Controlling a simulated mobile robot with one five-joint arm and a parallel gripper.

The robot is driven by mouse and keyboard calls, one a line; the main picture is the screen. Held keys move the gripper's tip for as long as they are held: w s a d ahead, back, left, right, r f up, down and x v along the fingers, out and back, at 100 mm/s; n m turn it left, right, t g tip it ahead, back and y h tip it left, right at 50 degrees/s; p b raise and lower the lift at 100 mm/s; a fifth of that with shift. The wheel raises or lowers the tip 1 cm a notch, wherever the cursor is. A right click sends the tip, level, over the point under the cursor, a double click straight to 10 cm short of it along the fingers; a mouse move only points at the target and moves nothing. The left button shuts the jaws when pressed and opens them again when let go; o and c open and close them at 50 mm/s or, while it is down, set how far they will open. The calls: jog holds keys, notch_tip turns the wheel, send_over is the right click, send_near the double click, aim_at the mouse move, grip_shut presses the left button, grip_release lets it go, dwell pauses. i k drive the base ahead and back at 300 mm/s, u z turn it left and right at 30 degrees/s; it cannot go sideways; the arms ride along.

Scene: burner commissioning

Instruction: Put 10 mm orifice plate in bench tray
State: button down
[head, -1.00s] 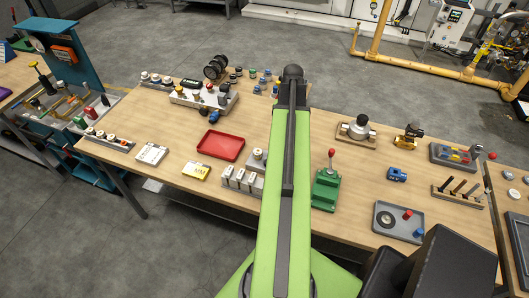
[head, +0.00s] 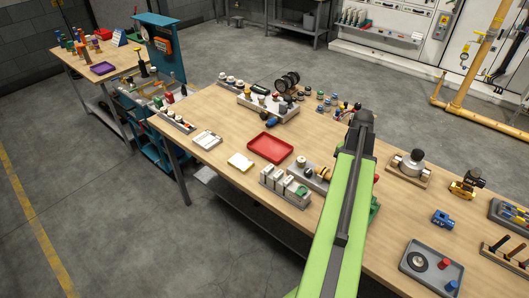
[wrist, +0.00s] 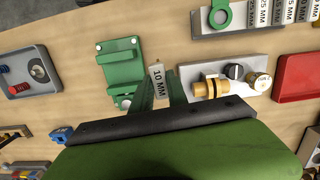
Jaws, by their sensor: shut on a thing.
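My gripper (wrist: 168,92) is shut on the 10 mm orifice plate (wrist: 158,80), whose white "10 MM" label faces the wrist camera. The rest of the plate is mostly hidden. In the head view my arm's end (head: 362,120) is above the bench, and the plate cannot be made out there. A red tray (head: 270,148) lies empty left of my arm; its edge also shows at the right of the wrist view (wrist: 297,78). A grey tray (head: 418,282) at the lower right holds a ring, a red part and a blue part. I cannot tell which is the bench tray.
A rack of labelled plates (head: 282,190) stands in front of the red tray. A grey block with brass fittings (wrist: 190,75) and a green fixture (wrist: 122,62) lie near my gripper.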

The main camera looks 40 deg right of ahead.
aim_at(267, 144)
jog(key=u, duration=0.2)
jog(key=i, duration=1.55)
jog(key=z, duration=0.25)
